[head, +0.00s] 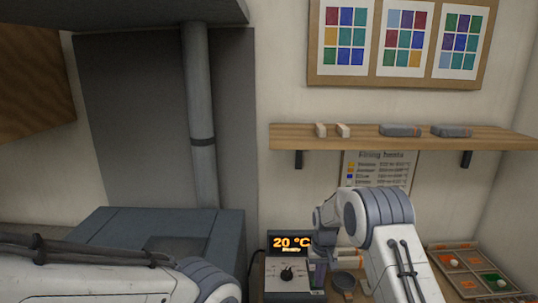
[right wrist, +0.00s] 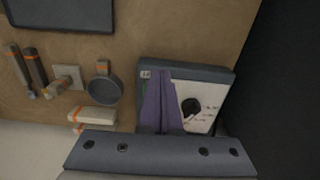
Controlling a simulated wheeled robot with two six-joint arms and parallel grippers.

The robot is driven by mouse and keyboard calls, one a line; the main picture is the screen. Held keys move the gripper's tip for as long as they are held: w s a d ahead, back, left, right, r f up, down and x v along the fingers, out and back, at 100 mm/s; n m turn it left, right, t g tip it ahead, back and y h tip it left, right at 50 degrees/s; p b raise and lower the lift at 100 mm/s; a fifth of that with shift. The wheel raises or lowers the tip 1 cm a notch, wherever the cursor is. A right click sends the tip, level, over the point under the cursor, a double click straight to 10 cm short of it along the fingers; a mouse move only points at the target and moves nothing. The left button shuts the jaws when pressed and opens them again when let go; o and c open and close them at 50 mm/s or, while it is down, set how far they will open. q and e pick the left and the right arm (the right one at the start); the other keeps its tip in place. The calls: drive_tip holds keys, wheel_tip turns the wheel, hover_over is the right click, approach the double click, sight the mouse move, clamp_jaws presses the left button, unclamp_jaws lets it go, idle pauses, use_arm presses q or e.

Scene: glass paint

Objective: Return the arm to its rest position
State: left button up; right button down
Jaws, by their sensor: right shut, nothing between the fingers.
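My right arm reaches in from the lower right in the head view, bent at the elbow. Its gripper (head: 318,273) points down beside the control box (head: 287,280) with a dial and an orange "20 °C" display. In the right wrist view my right gripper (right wrist: 160,104) shows as purple fingers, shut and empty, in front of the box's dial face (right wrist: 199,106). I cannot tell whether the fingertips touch the box. My left arm lies across the lower left of the head view; its gripper is out of the picture.
A grey kiln-like cabinet (head: 160,232) stands at the left. A small dark pan (head: 344,281) lies right of the box, also seen in the right wrist view (right wrist: 105,87). A wooden tray (head: 447,261) of coloured squares is at the right. A wall shelf (head: 370,140) is above.

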drive_tip(key=s+a+r+n+b, duration=0.3)
drive_tip(key=s+a+r+b, duration=0.35)
drive_tip(key=s+a, duration=0.65)
drive_tip(key=s+d+n+y+b, duration=0.1)
drive_tip(key=s+n+b, duration=0.3)
drive_tip(key=s, duration=2.1)
drive_tip(key=shift+s+d+r, duration=0.25)
drive_tip(key=shift+s+d, duration=0.15)
drive_tip(key=shift+d, duration=0.25)
